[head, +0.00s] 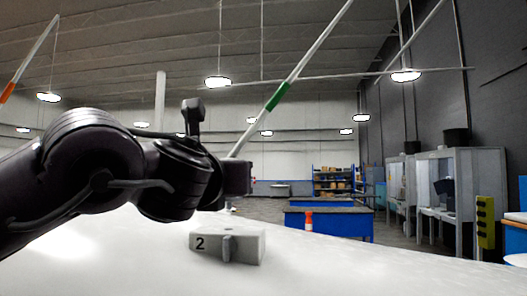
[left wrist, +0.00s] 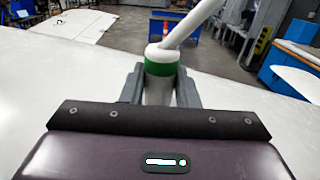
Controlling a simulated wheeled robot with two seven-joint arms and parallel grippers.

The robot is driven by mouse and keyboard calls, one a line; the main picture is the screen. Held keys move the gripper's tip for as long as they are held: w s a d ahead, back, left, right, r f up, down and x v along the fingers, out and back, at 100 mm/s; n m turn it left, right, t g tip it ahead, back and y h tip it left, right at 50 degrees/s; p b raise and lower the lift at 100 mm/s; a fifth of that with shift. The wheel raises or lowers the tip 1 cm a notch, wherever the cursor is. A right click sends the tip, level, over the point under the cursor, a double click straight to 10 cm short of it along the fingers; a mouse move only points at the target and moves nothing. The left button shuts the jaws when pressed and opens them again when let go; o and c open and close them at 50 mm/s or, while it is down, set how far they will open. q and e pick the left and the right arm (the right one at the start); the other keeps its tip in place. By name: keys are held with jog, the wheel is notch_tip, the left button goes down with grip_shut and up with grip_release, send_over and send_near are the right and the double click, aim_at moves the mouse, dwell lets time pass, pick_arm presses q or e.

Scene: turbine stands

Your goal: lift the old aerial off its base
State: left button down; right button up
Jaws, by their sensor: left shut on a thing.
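The aerial is a long white pole with a green band (head: 278,96). In the head view it leans up to the right from behind my left gripper (head: 240,178). In the left wrist view, the aerial's thick white lower part with a green ring (left wrist: 161,68) stands between the two fingers of my left gripper (left wrist: 159,90), which is shut on it. A grey-white block marked 2 (head: 245,246) sits on the white table below the gripper. My gripper and arm hide the aerial's lower end in the head view, so I cannot tell whether it touches the block. My right gripper is not in view.
The white table top (head: 330,262) is clear around the block. Another white pole with an orange band (head: 7,92) leans at the far left.

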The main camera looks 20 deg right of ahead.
pick_arm(q)
jog(key=shift+s+a+f+b, duration=0.1)
jog(key=shift+s+a+b, duration=0.3)
jog(key=shift+s, duration=0.1)
jog(key=b+v, duration=0.3)
jog(key=v, duration=0.3)
jog(key=shift+s+a, duration=0.2)
jog(key=shift+s, duration=0.1)
